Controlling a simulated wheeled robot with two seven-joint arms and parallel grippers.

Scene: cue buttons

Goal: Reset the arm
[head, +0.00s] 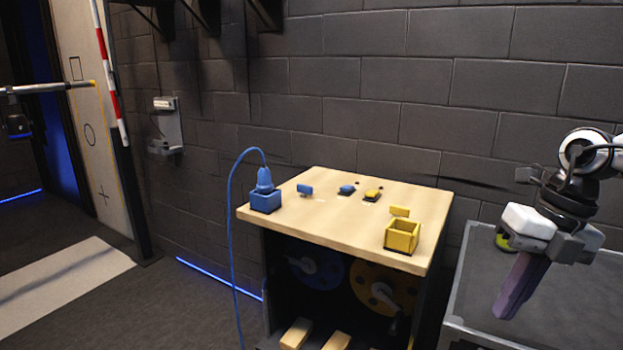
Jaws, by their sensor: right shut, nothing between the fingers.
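My right gripper (508,303) hangs at the right of the head view, its long purple fingers pointing down and together. It is shut and holds nothing. It is right of the wooden table and in front of a grey-topped surface, apart from the cue buttons. A blue button (347,189) and a yellow button (373,195) sit side by side at the back middle of the wooden table (325,222). My left gripper is not in view.
A blue box (265,202) with a blue corded plug (264,181) stands at the table's left. An open yellow box (402,236) stands at its front right. A grey-topped surface (470,290) lies below my right arm, with a yellow-green round thing (503,241) on it.

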